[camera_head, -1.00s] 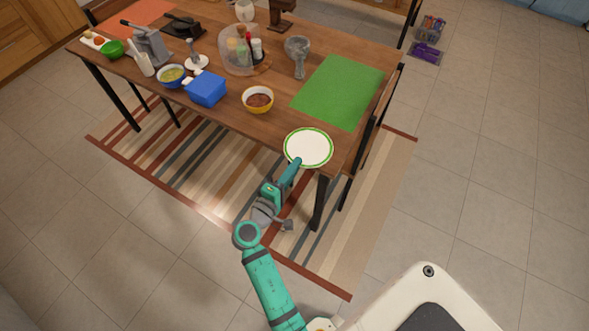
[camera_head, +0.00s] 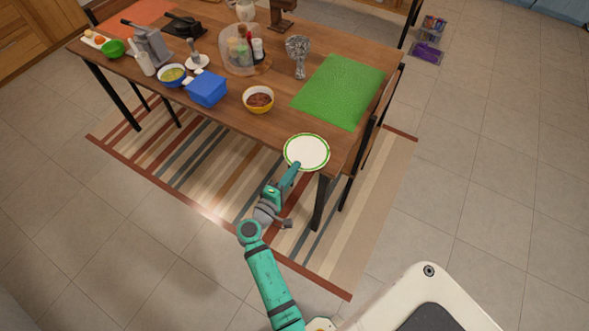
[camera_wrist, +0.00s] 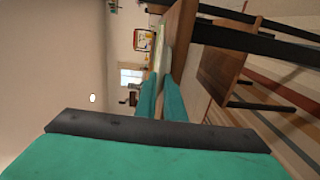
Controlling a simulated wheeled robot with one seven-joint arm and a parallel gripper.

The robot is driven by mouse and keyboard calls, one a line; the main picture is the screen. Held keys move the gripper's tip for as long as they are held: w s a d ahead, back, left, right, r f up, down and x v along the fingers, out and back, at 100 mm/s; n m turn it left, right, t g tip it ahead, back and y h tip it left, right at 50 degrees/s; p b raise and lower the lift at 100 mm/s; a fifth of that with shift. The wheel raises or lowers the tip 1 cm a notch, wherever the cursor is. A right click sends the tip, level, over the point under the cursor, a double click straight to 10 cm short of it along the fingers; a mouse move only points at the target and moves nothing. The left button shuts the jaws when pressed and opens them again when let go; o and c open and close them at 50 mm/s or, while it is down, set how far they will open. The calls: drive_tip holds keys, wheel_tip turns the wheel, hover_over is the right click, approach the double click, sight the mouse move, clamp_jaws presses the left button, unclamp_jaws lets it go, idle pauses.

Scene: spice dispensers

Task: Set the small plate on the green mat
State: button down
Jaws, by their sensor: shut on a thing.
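The small plate (camera_head: 307,152) is white with a green rim. In the head view it is at the table's near right corner, and it seems to overhang the front edge. My gripper (camera_head: 296,168) is shut on the plate's near rim. No object lies on the mat.
A yellow bowl (camera_head: 258,99) with brown contents stands left of the mat. A grey goblet-like piece (camera_head: 298,54) stands by the mat's far left corner. A blue box (camera_head: 207,89) is further left. Bare wood lies between plate and mat.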

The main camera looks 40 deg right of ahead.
drive_tip(key=c, duration=1.8)
unclamp_jaws()
drive_tip(key=shift+c, duration=0.2)
drive_tip(key=shift+r, duration=0.1)
